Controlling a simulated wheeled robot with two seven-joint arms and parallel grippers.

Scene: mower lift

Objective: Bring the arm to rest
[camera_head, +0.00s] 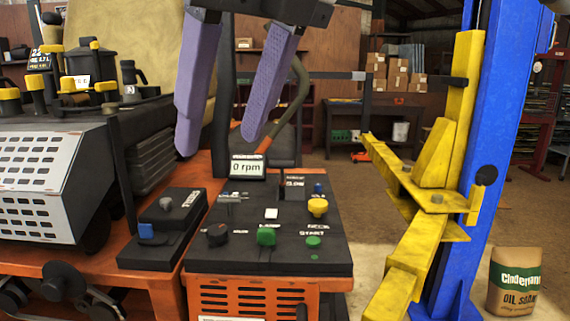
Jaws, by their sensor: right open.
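My right gripper (217,145) hangs from the top of the view, with two purple fingers spread apart and nothing between them. Its fingertips are above and in front of the far part of the mower's control panel (225,262), apart from the panel's knobs as far as I can tell. The panel carries a small display reading "0 rpm" (247,167), a green knob (267,236), a yellow knob (317,206) and a green start button (313,242). My left gripper does not show.
The orange mower body with its dark engine (148,160) fills the left. A blue lift post (505,130) with yellow arms (415,250) stands close on the right. An oil bag (514,282) sits on the floor beside it. A workbench (374,112) and boxes (395,75) are farther back.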

